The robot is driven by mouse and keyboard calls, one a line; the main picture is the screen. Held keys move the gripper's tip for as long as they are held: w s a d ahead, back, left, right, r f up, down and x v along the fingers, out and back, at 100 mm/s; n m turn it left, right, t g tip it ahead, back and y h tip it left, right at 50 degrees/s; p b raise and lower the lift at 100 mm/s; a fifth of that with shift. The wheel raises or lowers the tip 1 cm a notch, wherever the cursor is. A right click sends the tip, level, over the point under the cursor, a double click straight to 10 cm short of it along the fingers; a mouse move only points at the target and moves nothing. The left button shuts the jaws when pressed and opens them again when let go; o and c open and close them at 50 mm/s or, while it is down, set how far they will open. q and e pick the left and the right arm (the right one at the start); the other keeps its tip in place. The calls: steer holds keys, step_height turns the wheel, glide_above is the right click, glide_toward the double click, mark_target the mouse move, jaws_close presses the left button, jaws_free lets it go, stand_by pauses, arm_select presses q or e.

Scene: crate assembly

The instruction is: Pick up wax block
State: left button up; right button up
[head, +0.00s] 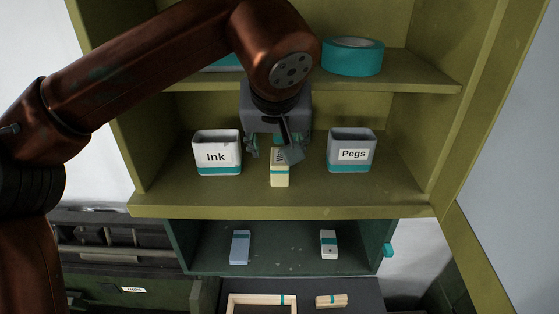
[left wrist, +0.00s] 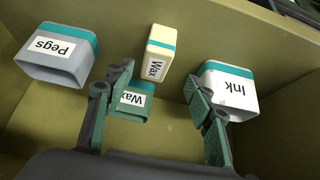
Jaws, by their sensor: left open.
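The wax block (head: 280,177) is cream with a teal band and stands on the middle shelf between the ink and pegs bins. In the left wrist view the wax block (left wrist: 160,50) shows its "Wax" label, just beyond the fingertips. My right gripper is not in view.
The ink bin (head: 218,152) and the pegs bin (head: 352,150) flank the block. The upper shelf (head: 420,84) holds a teal tape roll (head: 352,57). Below, a compartment holds a light-blue block (head: 240,247) and a white block (head: 328,244). A wooden frame (head: 262,298) lies lower.

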mark_target(280, 159)
arm_select(q)
steer(key=x, duration=0.2)
steer(key=p+x, duration=0.1)
steer(key=x, duration=0.1)
steer(key=shift+d+r, duration=0.15)
steer(key=shift+d, duration=0.1)
steer(key=shift+x, duration=1.25)
steer(key=shift+w, duration=0.1)
steer(key=shift+c, duration=1)
steer(key=c, duration=1.1)
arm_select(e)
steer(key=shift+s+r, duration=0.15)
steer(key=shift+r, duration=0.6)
